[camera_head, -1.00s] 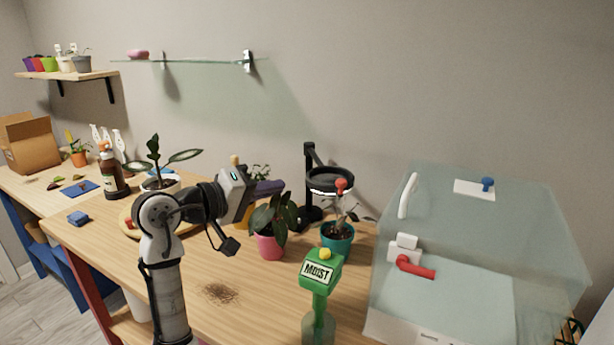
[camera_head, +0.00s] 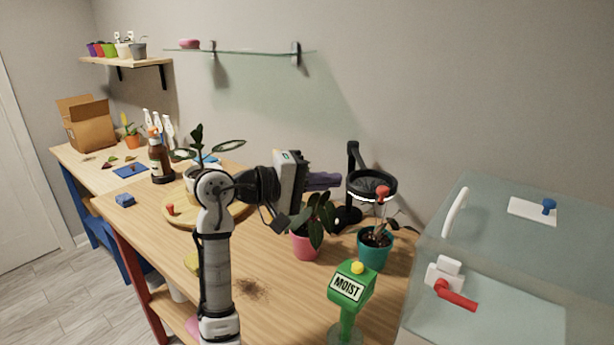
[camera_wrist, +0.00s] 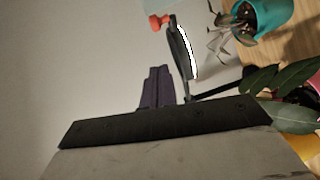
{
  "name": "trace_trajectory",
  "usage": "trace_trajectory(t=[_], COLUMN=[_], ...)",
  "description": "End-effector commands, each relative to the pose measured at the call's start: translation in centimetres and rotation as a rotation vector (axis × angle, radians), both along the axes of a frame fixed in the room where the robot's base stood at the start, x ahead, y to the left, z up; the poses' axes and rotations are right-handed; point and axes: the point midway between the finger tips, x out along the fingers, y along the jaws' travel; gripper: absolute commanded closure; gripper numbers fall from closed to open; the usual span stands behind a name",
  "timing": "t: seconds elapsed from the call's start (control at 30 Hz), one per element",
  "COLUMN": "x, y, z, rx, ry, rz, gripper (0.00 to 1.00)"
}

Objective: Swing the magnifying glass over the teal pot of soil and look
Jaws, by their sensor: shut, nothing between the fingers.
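The magnifying glass is a round black ring (camera_head: 371,184) with a pale lit edge, on a black stand (camera_head: 350,185); a red knob (camera_head: 382,194) sits at its front. The teal pot (camera_head: 374,255) of dark soil holds a thin plant and stands below the ring; I cannot tell if the ring is squarely over it. My gripper (camera_head: 338,181) is shut and empty, its purple fingers pointing at the ring's left side, apparently just short of it. In the wrist view, the fingers (camera_wrist: 158,72) lie near the ring (camera_wrist: 183,55), the red knob (camera_wrist: 158,22) and teal pot (camera_wrist: 264,16) beyond.
A pink pot (camera_head: 306,243) with a leafy plant stands below my gripper. A green MOIST sign (camera_head: 350,288) stands in front of the teal pot. A clear case (camera_head: 500,240) with a red handle fills the right.

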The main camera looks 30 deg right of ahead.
Motion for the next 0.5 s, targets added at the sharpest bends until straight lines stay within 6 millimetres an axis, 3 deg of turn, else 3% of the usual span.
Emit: trace_trajectory(t=[0.13,0.3,0.5], x=[-0.5,-2.5,-3.5], y=[-3.1,-4.5,-5.2], z=[-0.2,-0.7,-1.0], rx=[0.001,0.0,0.0], ry=[0.002,0.0,0.0], rz=[-0.002,0.0,0.002], gripper=[1.0,1.0,1.0])
